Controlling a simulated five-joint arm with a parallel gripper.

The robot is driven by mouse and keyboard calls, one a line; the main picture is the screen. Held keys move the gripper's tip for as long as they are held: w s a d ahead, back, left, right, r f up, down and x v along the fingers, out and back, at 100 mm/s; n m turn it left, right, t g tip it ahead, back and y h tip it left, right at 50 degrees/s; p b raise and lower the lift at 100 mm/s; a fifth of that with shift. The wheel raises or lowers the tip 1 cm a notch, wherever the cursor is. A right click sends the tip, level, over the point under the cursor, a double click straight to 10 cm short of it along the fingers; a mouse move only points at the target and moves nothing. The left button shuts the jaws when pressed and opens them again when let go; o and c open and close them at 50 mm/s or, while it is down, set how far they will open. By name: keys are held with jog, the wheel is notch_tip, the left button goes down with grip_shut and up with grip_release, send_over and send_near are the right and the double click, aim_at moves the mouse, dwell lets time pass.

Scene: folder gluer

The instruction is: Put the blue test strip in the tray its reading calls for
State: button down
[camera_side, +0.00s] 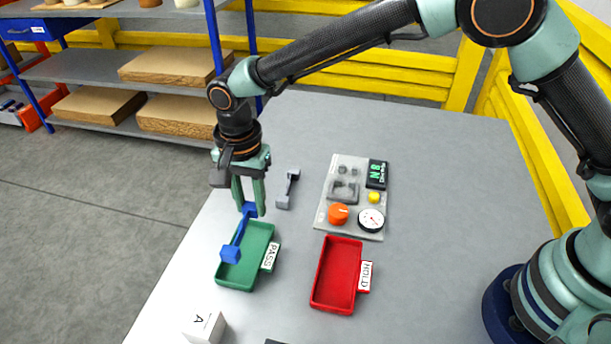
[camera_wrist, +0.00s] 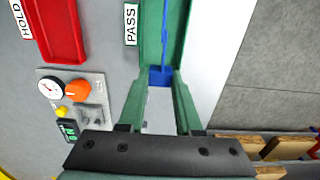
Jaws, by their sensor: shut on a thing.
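The blue test strip (camera_side: 239,233) is a thin bar with a block at each end. My gripper (camera_side: 249,212) is shut on its far end block, and the strip also shows between the fingers in the wrist view (camera_wrist: 161,75). The green tray (camera_side: 262,235), labelled PASS, lies below, with the strip's near end over its left part. I cannot tell whether the strip touches it. The red tray (camera_side: 338,275), labelled HOLD, lies to the right, empty. The grey instrument panel (camera_side: 348,172) has a display (camera_side: 376,174) with green characters, too small to read surely.
A grey piece of similar shape (camera_side: 288,188) lies left of the panel. The panel carries an orange knob (camera_side: 338,214), a round dial (camera_side: 371,219) and a yellow button (camera_side: 375,197). A white block marked A (camera_side: 205,327) stands near the table's left edge.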

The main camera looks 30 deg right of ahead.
aim_at(255, 235)
jog(key=shift+a+f, duration=0.15)
jog(key=shift+f, duration=2.9)
jog(key=c, duration=0.5)
grip_release()
jog(key=shift+r, duration=5)
